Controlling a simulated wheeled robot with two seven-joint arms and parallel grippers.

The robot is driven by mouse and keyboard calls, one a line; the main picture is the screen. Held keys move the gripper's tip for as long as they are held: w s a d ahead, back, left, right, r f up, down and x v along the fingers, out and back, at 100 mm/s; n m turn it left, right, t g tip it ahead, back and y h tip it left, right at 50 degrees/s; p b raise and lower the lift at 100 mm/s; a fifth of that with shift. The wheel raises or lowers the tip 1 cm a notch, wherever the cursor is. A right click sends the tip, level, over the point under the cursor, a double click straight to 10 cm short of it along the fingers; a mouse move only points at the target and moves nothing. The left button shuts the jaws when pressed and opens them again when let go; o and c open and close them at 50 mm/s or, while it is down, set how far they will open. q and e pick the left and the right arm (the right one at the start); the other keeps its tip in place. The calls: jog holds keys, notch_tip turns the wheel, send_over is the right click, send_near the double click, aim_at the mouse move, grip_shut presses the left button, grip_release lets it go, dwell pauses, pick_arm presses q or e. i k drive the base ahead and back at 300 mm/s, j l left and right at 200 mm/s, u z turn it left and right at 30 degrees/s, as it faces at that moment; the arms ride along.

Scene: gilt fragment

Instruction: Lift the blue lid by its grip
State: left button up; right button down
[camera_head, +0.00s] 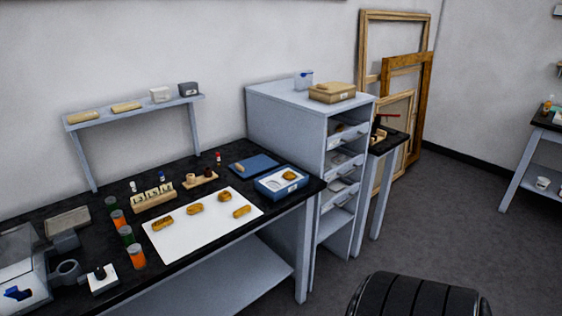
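A flat dark-blue piece (254,163), which looks like the blue lid, lies on the black worktop near its back edge. A small tan part (239,167), perhaps its grip, shows at its left side; it is too small to be sure. Just in front and to the right is an open blue box (264,189) with a pale inside and a small brown-gold piece (289,175) in it. Neither of my grippers is in view.
A white sheet (180,248) with several gilt pieces lies in front. Orange and green jars (137,257), a wooden block rack (153,204) and small bottles stand to the left. A grey drawer cabinet (283,120) rises at the right.

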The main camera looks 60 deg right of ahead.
aim_at(248, 167)
jog(key=z, duration=1.55)
jog(key=i+l, duration=0.15)
jog(key=l, duration=0.15)
jog(key=i+l+u, duration=0.1)
jog(key=l, duration=0.25)
jog(key=i+l, duration=0.25)
jog(key=i+l+u, duration=0.15)
jog(key=l, duration=0.25)
jog(key=i+l, duration=0.15)
jog(key=l, duration=0.15)
jog(key=i+l+u, duration=0.1)
jog(key=l, duration=0.25)
jog(key=i, duration=0.05)
